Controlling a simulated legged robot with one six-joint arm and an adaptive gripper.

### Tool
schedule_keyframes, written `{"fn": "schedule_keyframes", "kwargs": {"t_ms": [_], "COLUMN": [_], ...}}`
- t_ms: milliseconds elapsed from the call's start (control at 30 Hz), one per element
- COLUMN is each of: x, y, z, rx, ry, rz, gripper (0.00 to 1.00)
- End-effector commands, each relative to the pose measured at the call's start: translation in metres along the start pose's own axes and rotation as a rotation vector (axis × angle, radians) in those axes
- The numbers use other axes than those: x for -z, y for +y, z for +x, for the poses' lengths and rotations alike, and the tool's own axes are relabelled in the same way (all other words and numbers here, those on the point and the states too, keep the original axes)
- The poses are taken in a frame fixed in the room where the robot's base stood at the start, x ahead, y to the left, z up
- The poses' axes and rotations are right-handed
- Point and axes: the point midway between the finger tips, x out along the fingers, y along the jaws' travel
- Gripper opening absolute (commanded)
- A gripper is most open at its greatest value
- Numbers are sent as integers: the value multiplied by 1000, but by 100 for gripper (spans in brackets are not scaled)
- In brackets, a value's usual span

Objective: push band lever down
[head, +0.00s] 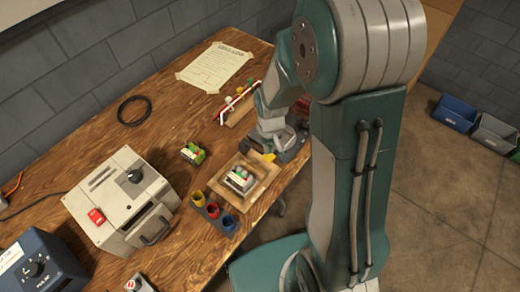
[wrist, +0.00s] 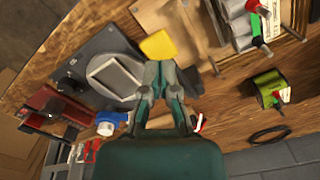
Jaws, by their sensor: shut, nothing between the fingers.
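A dark grey fixture (head: 291,151) sits at the bench's right edge, partly hidden by my arm. In the wrist view it shows as a dark plate (wrist: 75,68) with a pale oval ring. A yellow tab, which looks like the band lever (head: 268,157), sticks out beside the wooden tray. It also shows in the wrist view (wrist: 158,45), just past my fingertips. My gripper (wrist: 160,68) is shut and empty, with its tips close to the yellow tab. I cannot tell whether they touch. In the head view, my gripper is mostly hidden behind my arm.
A wooden tray (head: 264,187) holding a battery pack stands beside the fixture. Coloured cups (head: 213,210) stand near the bench's front edge. A small green-topped block (head: 193,153) and a grey charger box (head: 113,207) are farther left. A black ring (head: 134,98) lies behind.

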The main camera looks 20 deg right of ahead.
Motion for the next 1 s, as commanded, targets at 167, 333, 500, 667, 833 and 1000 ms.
{"fn": "schedule_keyframes", "kwargs": {"t_ms": [167, 333, 500, 667, 833, 1000], "x": [0, 0, 0, 0, 0, 0], "y": [0, 0, 0, 0, 0, 0], "z": [6, 12, 17, 23, 28, 29], "rx": [0, 0, 0, 0, 0, 0], "ry": [-1, -2, -1, -2, -1, 0], "rz": [0, 0, 0, 0, 0, 0], "gripper": [0, 0, 0, 0, 0, 0]}}
